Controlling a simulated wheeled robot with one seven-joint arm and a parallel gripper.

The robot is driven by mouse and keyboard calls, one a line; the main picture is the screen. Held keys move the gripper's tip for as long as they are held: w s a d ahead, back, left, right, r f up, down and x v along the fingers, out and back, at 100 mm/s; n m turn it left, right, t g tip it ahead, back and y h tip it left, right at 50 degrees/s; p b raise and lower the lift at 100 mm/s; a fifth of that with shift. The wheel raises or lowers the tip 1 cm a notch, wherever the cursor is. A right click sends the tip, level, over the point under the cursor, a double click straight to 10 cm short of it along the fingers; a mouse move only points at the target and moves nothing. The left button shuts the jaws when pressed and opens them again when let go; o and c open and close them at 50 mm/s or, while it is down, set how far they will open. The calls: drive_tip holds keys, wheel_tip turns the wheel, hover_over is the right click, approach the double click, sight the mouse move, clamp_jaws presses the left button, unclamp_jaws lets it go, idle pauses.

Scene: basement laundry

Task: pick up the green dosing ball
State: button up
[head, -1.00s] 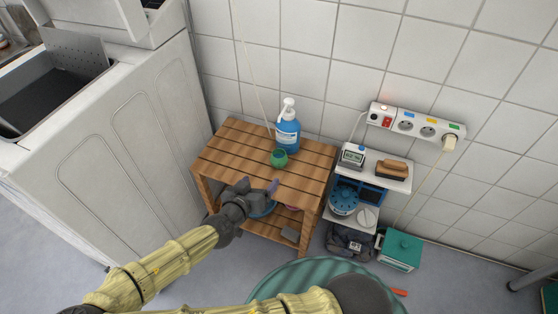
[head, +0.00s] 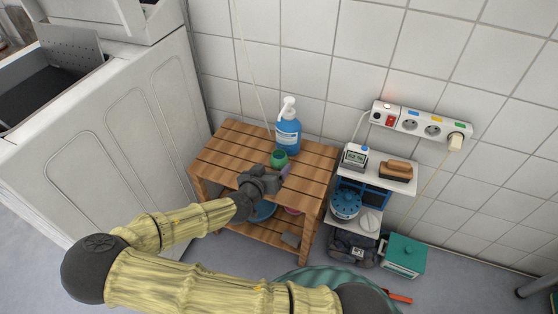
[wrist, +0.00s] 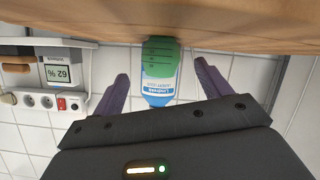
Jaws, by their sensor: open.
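The green dosing ball (head: 279,157) stands on the slatted wooden table, just in front of a blue pump bottle (head: 288,130). My gripper (head: 278,171) is open and empty, low over the table on the near side of the ball. In the wrist view, which is upside down, the ball (wrist: 160,55) shows between the two spread purple fingers, beyond their tips. The bottle (wrist: 160,88) is behind it. The gripper hides the lower near part of the ball in the head view.
The wooden table (head: 225,150) has free room left of the ball. A white washing machine (head: 120,130) stands to the left.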

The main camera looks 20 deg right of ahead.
sight(276, 164)
drive_tip(key=b+x, duration=0.3)
drive_tip(key=x, duration=0.1)
drive_tip(key=shift+w+d+f, duration=0.1)
drive_tip(key=shift+w+f, duration=0.05)
drive_tip(key=shift+w, duration=0.1)
drive_tip(key=shift+w+d, duration=0.2)
drive_tip(key=shift+w, duration=0.15)
drive_tip(key=c, duration=1.1)
drive_tip(key=shift+c, duration=0.2)
wheel_tip(276, 164, up, 10)
drive_tip(key=p, duration=0.5)
